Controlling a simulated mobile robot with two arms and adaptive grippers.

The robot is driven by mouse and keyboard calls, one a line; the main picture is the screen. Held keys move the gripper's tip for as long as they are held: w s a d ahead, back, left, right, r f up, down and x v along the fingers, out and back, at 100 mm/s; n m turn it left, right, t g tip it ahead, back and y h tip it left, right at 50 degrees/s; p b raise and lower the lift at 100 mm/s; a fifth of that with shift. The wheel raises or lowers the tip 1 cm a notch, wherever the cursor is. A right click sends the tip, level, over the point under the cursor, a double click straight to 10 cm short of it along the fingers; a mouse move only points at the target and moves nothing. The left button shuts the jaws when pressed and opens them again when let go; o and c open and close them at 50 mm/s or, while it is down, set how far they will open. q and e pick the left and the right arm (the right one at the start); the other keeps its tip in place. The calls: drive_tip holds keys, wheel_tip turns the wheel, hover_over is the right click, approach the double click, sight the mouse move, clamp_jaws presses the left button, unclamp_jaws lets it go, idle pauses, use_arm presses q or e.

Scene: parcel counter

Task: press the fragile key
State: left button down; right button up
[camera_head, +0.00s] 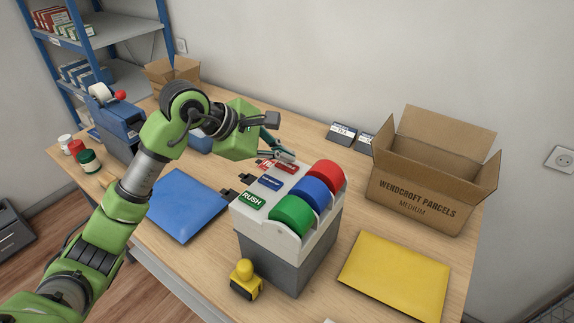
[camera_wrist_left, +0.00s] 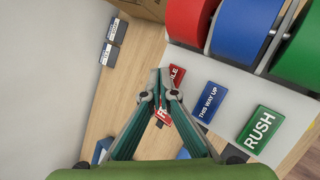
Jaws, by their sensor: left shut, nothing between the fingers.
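The label dispenser (camera_head: 275,235) stands on the counter with a red, a blue and a green roll. Its red key (camera_head: 287,167) is at the far end of the key row; in the left wrist view the red key (camera_wrist_left: 177,74) shows only the ends of its white lettering, which fits FRAGILE. My left gripper (camera_head: 290,157) is shut and empty. In the left wrist view its fingertips (camera_wrist_left: 164,76) cover the middle of the red key. I cannot tell whether they touch it. The blue THIS WAY UP key (camera_wrist_left: 209,101) and green RUSH key (camera_wrist_left: 260,130) are uncovered.
An open carton (camera_head: 420,195) stands behind the dispenser to the right. A yellow envelope (camera_head: 395,275) lies in front of it. A blue envelope (camera_head: 187,204) lies left of the dispenser, and a yellow stamp (camera_head: 245,280) stands at its front.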

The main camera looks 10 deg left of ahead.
sight(284, 167)
use_arm(q)
drive_tip(key=shift+r+p, duration=1.4)
drive_tip(key=shift+r, duration=1.65)
